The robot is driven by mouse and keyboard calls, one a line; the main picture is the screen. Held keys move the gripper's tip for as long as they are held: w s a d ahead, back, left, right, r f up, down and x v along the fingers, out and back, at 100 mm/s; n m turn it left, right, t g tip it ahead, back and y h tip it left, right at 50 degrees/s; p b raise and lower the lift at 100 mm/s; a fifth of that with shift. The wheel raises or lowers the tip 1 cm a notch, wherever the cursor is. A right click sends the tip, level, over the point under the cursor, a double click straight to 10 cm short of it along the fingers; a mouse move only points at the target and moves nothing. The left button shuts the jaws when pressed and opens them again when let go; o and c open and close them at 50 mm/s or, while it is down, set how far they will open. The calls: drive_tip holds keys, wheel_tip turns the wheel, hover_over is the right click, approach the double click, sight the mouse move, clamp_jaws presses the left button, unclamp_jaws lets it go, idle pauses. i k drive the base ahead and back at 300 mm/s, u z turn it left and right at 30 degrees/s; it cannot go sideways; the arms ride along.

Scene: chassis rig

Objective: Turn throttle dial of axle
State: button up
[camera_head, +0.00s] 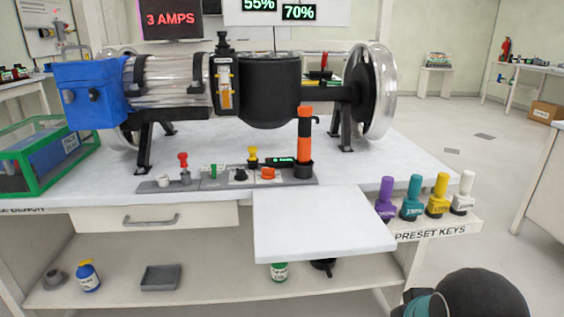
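The axle rig (268,90) stands on the white workbench, with a blue box at its left end and clear round wheels. A grey control panel (213,185) lies along the bench in front of it. The panel carries a black dial (240,175) and an orange knob (268,173), side by side. A small green-lit display (281,161) sits behind the orange knob. I cannot read which of these is labelled throttle. A dark rounded part with a teal ring, at the lower right, appears to be my arm. My gripper's fingers are not in view.
Red, green and yellow levers (252,154) and an upright orange-black handle (305,140) stand close around the dials. A white pull-out board (322,225) juts forward below them. Coloured preset keys (412,198) stand at the right. A green-framed box (46,152) is at the left.

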sight(241, 175)
drive_tip(key=z, duration=1.25)
drive_tip(key=k, duration=0.9)
drive_tip(key=u, duration=1.45)
drive_tip(key=i, duration=0.25)
drive_tip(key=u, duration=0.1)
